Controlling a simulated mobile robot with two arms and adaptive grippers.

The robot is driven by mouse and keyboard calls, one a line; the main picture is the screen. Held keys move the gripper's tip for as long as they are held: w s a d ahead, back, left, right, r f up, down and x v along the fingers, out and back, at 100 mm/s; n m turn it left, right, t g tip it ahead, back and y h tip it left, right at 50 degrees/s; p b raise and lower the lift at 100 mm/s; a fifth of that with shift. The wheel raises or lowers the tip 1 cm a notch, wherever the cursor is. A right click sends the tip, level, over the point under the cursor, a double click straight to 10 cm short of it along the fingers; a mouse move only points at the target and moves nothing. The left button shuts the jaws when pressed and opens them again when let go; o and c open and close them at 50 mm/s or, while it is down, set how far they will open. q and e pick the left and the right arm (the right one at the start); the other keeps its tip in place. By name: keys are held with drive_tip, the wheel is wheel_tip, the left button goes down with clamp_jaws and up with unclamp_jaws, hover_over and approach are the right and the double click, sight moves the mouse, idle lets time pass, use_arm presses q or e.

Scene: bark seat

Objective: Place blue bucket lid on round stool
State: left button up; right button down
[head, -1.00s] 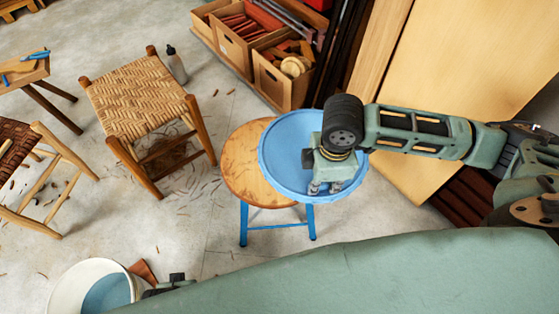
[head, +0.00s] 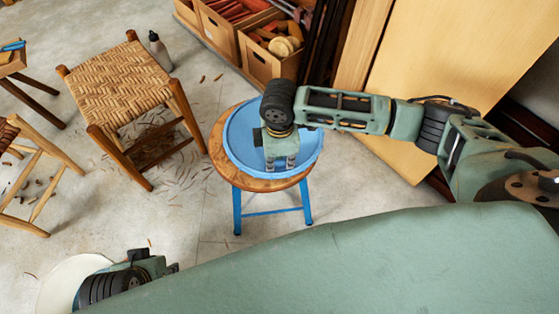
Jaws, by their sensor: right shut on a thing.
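The blue bucket lid (head: 240,135), a round shallow disc with a raised rim, is over the top of the round stool. The round stool (head: 222,163) has a worn wooden seat and blue metal legs; its seat shows along the left and front of the lid. Whether the lid rests on the seat or hovers just above it I cannot tell. My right gripper (head: 280,164) points down and is shut on the lid; its fingertips are at the lid's front part. My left gripper (head: 172,268) shows at the lower left, partly behind my own body, its fingers unclear.
A white bucket (head: 62,284) stands at the lower left beside my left arm. A woven stool (head: 118,85) and a bottle (head: 160,50) are left of the round stool. Wooden crates (head: 262,65) and leaning boards (head: 450,75) stand behind.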

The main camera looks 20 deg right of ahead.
drive_tip(key=shift+f, duration=0.15)
use_arm(q)
drive_tip(key=shift+r, duration=0.2)
use_arm(e)
drive_tip(key=c, duration=2.3)
unclamp_jaws()
drive_tip(key=o, duration=0.5)
drive_tip(key=shift+c, duration=0.2)
use_arm(q)
drive_tip(key=shift+f, duration=0.1)
